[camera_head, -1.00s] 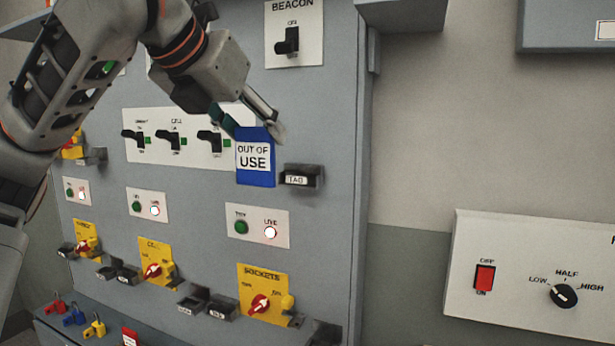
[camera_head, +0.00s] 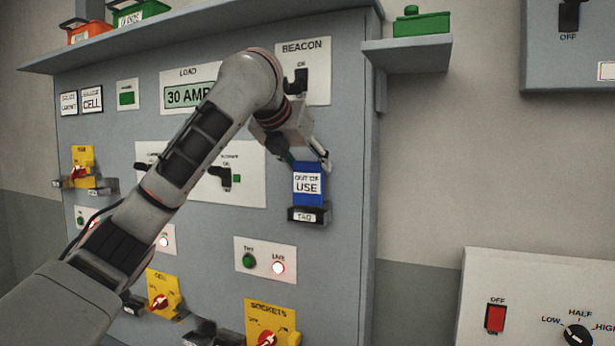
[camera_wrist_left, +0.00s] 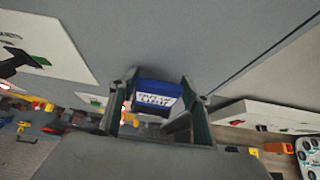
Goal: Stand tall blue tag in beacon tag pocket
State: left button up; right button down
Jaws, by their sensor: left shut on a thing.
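The tall blue tag (camera_head: 309,198) has a white label reading "OUT OF USE" and hangs upright in the head view. My left gripper (camera_head: 307,161) is shut on its upper part. In the left wrist view the tag (camera_wrist_left: 155,99) sits between my two fingers (camera_wrist_left: 162,82). The beacon tag pocket (camera_head: 306,216), a dark holder labelled "TAG", is on the grey panel below the BEACON switch. The tag is lined up over the pocket, its lower edge at the pocket's top. I cannot tell how deep inside it is. My right gripper is not in view.
The BEACON switch plate (camera_head: 318,80) is just above my gripper. A plate with a green and a lit lamp (camera_head: 265,260) and the yellow SOCKETS switch (camera_head: 272,322) are below. A shelf (camera_head: 420,54) juts out at upper right.

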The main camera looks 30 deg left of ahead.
aim_at(306, 176)
pick_arm(q)
jog(key=shift+f, duration=1.6)
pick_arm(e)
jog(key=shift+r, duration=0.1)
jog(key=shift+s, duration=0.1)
pick_arm(q)
jog(key=shift+f, duration=0.2)
jog(key=o, duration=1)
jog(key=shift+r, duration=0.1)
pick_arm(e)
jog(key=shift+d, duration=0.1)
pick_arm(q)
jog(key=shift+s+r, duration=0.1)
jog(key=shift+r, duration=0.1)
jog(key=shift+v, duration=5.9)
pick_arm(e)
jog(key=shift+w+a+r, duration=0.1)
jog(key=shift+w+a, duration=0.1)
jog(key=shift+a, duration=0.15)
